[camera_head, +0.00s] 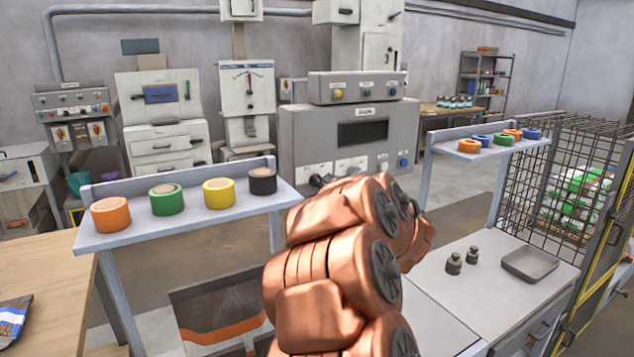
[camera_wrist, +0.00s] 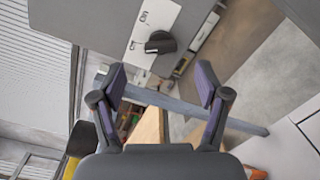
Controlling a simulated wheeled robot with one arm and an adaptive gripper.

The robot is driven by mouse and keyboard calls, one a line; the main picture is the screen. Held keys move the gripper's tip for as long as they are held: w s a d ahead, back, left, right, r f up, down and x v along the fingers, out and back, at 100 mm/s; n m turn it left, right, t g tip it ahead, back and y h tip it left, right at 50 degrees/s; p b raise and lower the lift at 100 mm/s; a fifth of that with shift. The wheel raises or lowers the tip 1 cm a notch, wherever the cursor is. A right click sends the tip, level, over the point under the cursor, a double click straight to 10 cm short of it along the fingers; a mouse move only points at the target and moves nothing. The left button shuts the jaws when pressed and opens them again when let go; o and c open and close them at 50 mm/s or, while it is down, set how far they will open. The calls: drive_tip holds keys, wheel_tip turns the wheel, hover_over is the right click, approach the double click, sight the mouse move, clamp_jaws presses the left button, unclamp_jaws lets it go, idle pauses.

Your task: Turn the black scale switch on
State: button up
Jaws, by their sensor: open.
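The grey scale unit (camera_head: 350,136) with a dark display stands at the centre in the head view, with white panels on its lower front. In the wrist view, a black rotary switch (camera_wrist: 160,42) sits on a white labelled strip on the grey housing. My gripper (camera_wrist: 158,84) is open and empty, its two dark fingers spread below the switch in the picture and apart from it. In the head view my copper arm hides part of the scale's lower front; a small dark shape there may be the switch or my gripper, I cannot tell.
A shelf (camera_head: 195,228) with several coloured rolls stands left of my arm. Another raised shelf (camera_head: 470,151) with rolls is at the right. Below it, two dark weights (camera_head: 454,264) and a grey tray (camera_head: 530,264) rest on a white top. A wire cage (camera_head: 530,170) stands far right.

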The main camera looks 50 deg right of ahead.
sight(317, 181)
drive_tip(key=p+x, duration=0.2)
drive_tip(key=x, duration=0.5)
drive_tip(key=shift+w+n+y, duration=0.3)
drive_tip(key=shift+w+n, duration=0.05)
drive_tip(key=shift+n, duration=0.05)
drive_tip(key=shift+d+f, duration=0.1)
drive_tip(key=c, duration=1.2)
